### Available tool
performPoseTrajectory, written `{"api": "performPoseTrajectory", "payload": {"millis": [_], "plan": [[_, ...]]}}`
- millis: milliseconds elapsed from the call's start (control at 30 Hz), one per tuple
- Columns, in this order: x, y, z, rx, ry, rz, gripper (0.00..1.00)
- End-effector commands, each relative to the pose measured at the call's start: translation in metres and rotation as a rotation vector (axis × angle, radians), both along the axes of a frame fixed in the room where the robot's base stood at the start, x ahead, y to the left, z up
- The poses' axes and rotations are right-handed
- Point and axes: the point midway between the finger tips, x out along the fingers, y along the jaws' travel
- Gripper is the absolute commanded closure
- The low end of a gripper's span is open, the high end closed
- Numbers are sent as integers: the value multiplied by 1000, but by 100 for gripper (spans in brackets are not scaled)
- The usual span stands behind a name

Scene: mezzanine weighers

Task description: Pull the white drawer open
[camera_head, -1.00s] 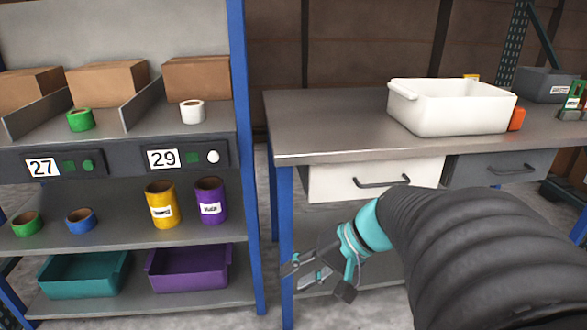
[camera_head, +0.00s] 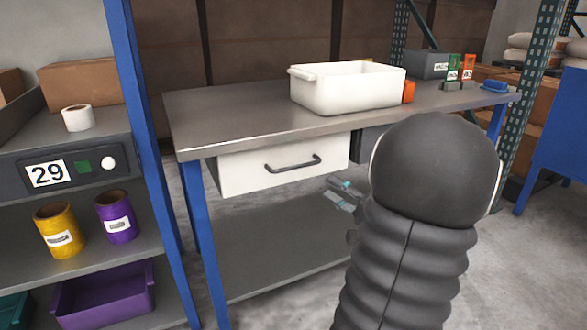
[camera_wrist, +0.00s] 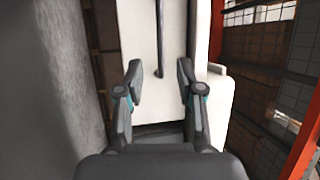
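The white drawer (camera_head: 240,174) sits under the grey table top, with no opening showing above its front. Its dark bar handle (camera_head: 292,164) runs across the front. In the wrist view the white drawer front (camera_wrist: 135,30) fills the upper middle, and the handle (camera_wrist: 158,40) stands upright in the picture. My gripper (camera_wrist: 160,77) is open and empty, its two fingers apart on either side of the handle's line, near the handle's lower end there. In the head view my gripper (camera_head: 343,194) shows small, below and right of the handle, partly hidden by my arm.
A white bin (camera_head: 345,90) stands on the table (camera_head: 215,115), with an orange item (camera_head: 408,91) beside it. A dark drawer (camera_head: 366,143) is right of the white one, mostly hidden by my arm. A blue-posted shelf with spools stands left. The lower shelf (camera_head: 265,245) is largely bare.

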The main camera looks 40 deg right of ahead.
Motion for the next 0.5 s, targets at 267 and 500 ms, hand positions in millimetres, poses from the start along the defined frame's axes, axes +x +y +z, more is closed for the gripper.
{"api": "performPoseTrajectory", "payload": {"millis": [267,500], "plan": [[48,10,9,0,1,6,63],[90,17,16,1,2,7,63]]}}
